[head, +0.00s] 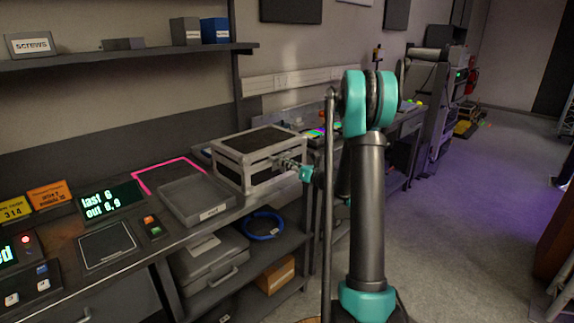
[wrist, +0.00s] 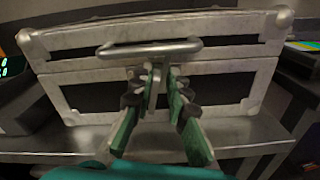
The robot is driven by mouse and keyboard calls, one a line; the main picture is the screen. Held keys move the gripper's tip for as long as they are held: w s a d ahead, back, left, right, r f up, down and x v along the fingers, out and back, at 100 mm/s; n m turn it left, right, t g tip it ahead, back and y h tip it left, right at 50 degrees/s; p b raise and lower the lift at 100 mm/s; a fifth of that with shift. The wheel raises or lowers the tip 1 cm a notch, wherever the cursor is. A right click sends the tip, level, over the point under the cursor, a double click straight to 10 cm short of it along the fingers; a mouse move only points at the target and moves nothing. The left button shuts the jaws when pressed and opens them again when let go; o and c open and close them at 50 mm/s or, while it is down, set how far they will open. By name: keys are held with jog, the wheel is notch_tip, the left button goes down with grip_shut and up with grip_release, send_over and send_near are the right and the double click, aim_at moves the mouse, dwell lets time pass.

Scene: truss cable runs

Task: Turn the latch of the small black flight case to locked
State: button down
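The small black flight case (head: 262,152), with a silver frame, stands closed on the bench in the head view. Its front fills the wrist view, with black panels (wrist: 217,90) and a silver carry handle (wrist: 150,48). The latch (wrist: 156,84) is a small grey piece just below the handle at the middle of the front. My gripper (wrist: 157,79) is at the latch, its fingertips close together on either side of it. In the head view my gripper (head: 287,163) reaches the case front from the right. The fingers partly hide the latch, so I cannot tell its angle.
A grey tray (head: 197,198) and a pink outlined area (head: 165,172) lie left of the case. A lower shelf holds a grey case (head: 208,262) and a blue cable coil (head: 262,226). The floor at right is open.

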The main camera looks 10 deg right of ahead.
jog(key=shift+s+a+r+n, duration=0.1)
jog(key=shift+s+a+n, duration=0.15)
jog(key=shift+n, duration=0.65)
jog(key=shift+s+a+n, duration=0.1)
jog(key=shift+a+n, duration=0.1)
jog(key=shift+n, duration=0.7)
jog(key=c, duration=1.7)
grip_release()
jog(key=v, duration=1.2)
